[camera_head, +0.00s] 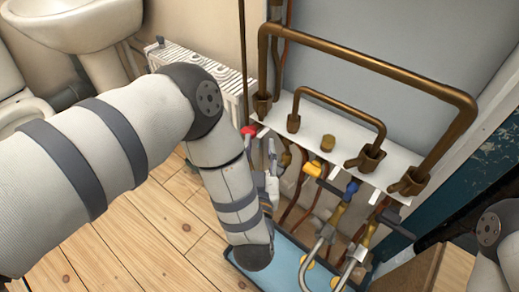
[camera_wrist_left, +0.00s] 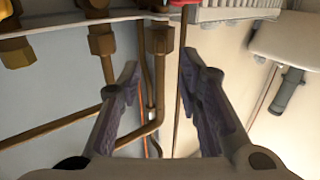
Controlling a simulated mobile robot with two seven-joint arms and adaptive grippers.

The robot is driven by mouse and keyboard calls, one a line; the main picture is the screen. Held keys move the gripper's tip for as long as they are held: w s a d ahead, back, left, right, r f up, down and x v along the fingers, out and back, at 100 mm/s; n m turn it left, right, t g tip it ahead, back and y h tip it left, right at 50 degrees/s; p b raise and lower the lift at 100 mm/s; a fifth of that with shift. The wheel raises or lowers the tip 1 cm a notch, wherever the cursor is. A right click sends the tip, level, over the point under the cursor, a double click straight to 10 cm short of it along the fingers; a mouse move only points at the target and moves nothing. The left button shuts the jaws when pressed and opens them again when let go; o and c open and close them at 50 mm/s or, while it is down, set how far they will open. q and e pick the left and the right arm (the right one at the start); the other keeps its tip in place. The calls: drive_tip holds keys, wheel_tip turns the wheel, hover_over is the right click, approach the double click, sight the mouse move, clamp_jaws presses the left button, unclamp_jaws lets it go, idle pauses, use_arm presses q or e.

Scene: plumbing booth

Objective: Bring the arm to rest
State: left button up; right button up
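My left arm (camera_head: 110,140) comes in from the left, bends at a dark joint and reaches down over the floor by the pipework. My left gripper (camera_wrist_left: 159,68) is open in the left wrist view, with its two fingers spread apart and nothing held between them. A brass fitting and pipe (camera_wrist_left: 159,85) show beyond the gap; I cannot tell whether a finger touches them. In the head view the gripper is mostly hidden behind my forearm. Part of my right arm (camera_head: 490,230) shows at the right edge; its gripper is out of view.
A white shelf (camera_head: 341,158) carries large copper pipes (camera_head: 365,66). Below are a red handle (camera_head: 248,130), a yellow handle (camera_head: 312,169) and a blue handle (camera_head: 353,187). A blue tray (camera_head: 284,262) lies underneath. A radiator (camera_head: 215,70) and sink (camera_head: 75,22) stand behind. Wooden floor is clear at lower left.

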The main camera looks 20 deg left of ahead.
use_arm(q)
drive_tip(key=shift+v, duration=0.8)
drive_tip(key=shift+r, duration=0.1)
